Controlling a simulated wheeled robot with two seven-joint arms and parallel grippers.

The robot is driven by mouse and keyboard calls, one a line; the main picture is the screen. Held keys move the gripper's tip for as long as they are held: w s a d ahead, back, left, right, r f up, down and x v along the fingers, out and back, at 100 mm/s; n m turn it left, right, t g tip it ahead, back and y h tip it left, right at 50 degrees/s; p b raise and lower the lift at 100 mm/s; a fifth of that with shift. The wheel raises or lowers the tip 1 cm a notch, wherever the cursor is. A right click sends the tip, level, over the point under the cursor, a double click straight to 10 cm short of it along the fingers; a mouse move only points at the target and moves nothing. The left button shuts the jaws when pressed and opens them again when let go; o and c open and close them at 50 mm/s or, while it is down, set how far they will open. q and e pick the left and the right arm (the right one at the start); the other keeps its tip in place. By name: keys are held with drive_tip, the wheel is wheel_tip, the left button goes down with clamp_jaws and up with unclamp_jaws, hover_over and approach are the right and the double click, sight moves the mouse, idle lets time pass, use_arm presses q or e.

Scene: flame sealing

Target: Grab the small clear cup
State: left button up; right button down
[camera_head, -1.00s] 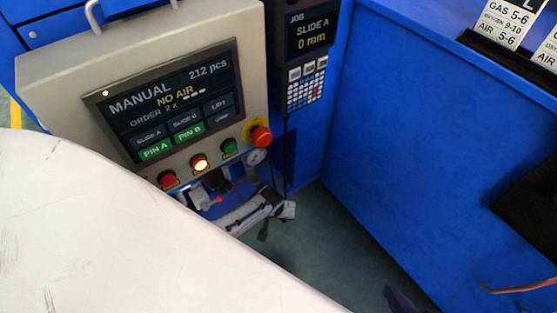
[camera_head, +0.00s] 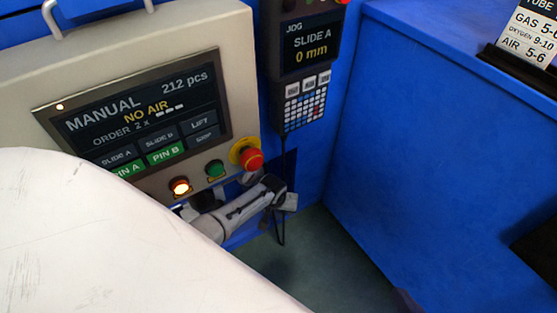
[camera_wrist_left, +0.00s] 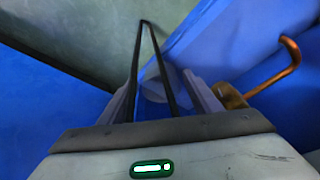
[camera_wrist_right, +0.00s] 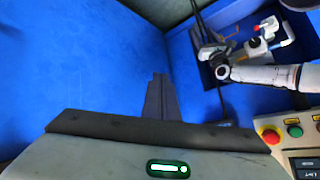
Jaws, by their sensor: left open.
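A pale, round, see-through shape (camera_wrist_left: 156,88) shows between my left fingers in the left wrist view. It may be the small clear cup, but the outline is faint. My left gripper (camera_wrist_left: 162,80) is open, with a finger on either side of this shape. I cannot tell if they touch it. In the head view my left forearm (camera_head: 240,212) reaches below the control panel; its fingers are hard to make out there. My right gripper (camera_wrist_right: 158,84) has its fingers together with nothing visible between them, in front of a blue surface.
A copper hooked tube (camera_wrist_left: 290,62) is right of my left fingers. Thin black lines, perhaps a cable (camera_wrist_left: 150,40), cross between them. The control panel (camera_head: 215,40) and jog pendant (camera_head: 306,50) stand behind. A blue cabinet wall (camera_head: 430,150) is at right; green floor (camera_head: 330,260) lies between.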

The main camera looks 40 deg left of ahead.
use_arm(q)
drive_tip(key=shift+w+a+f, duration=0.15)
drive_tip(key=shift+w+a, duration=0.2)
drive_tip(key=shift+w, duration=0.3)
drive_tip(key=shift+w+f+b, duration=0.2)
drive_tip(key=shift+f+b, duration=0.15)
drive_tip(key=shift+b, duration=0.25)
use_arm(e)
drive_tip(key=shift+w+a+r+t+y, duration=0.25)
drive_tip(key=shift+a+r+y, duration=0.1)
drive_tip(key=shift+r, duration=0.3)
drive_tip(key=shift+w+a+r+t+y, duration=0.15)
drive_tip(key=shift+w+a+r+y, duration=0.15)
drive_tip(key=shift+r, duration=0.35)
use_arm(q)
drive_tip(key=shift+c, duration=0.5)
use_arm(e)
drive_tip(key=shift+s, duration=0.1)
use_arm(q)
drive_tip(key=c, duration=0.7)
drive_tip(key=o, duration=0.9)
drive_tip(key=shift+o, duration=1.2)
use_arm(e)
drive_tip(key=shift+f, duration=0.25)
drive_tip(key=shift+r, duration=0.1)
